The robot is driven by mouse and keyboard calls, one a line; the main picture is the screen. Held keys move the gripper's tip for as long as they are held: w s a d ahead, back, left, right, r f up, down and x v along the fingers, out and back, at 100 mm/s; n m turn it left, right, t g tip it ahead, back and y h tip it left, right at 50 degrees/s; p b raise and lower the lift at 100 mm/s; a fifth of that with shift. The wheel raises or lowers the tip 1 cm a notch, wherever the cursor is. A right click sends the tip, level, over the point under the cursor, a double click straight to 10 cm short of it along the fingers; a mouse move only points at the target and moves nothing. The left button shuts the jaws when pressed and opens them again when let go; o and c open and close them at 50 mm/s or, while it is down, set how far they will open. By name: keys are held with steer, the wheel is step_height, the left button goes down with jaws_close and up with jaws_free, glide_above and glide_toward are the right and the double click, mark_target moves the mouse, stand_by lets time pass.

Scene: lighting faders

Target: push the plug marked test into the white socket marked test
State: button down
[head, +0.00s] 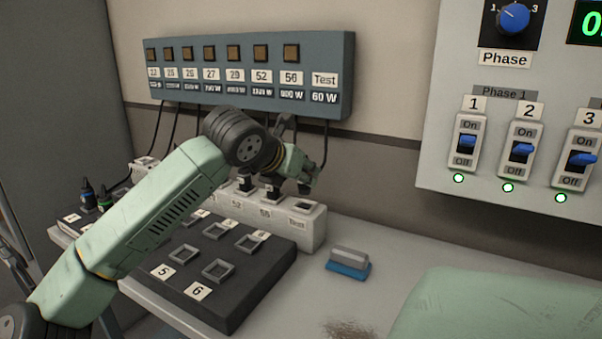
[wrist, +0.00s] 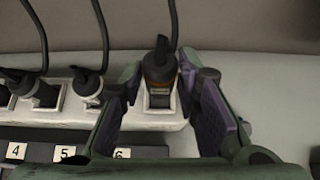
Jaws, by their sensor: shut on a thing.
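The white socket marked Test (head: 309,208) is at the right end of the white socket strip; its opening also shows in the wrist view (wrist: 160,101). My gripper (head: 304,181) is above this socket. Its fingers (wrist: 158,86) are on both sides of a dark plug (wrist: 160,66) with an orange-brown band and hold it. The plug's dark lower end (head: 305,188) shows just above the socket in the head view, apparently with a small gap. It points down, roughly upright. Its cable runs up towards the Test 60 W place on the wall panel. Any marking on the plug is unreadable.
Neighbouring plugs stand in the strip (head: 315,236) to the left, with black cables (wrist: 102,35) rising. A dark block with numbered square holders (head: 253,280) lies in front. A blue-grey eraser (head: 348,262) is at right. The wall panel (head: 341,70) hangs above.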

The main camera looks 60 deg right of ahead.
mark_target(301, 190)
steer(key=shift+f, duration=0.15)
steer(key=shift+f+b, duration=0.95)
steer(key=shift+b, duration=0.15)
steer(key=shift+f+b, duration=1.05)
steer(key=shift+b, duration=0.35)
stand_by(2.2)
steer(key=c, duration=1.1)
jaws_free()
steer(key=shift+r, duration=0.1)
steer(key=shift+v, duration=6)
steer(key=shift+s+r, duration=0.1)
steer(key=shift+s, duration=0.05)
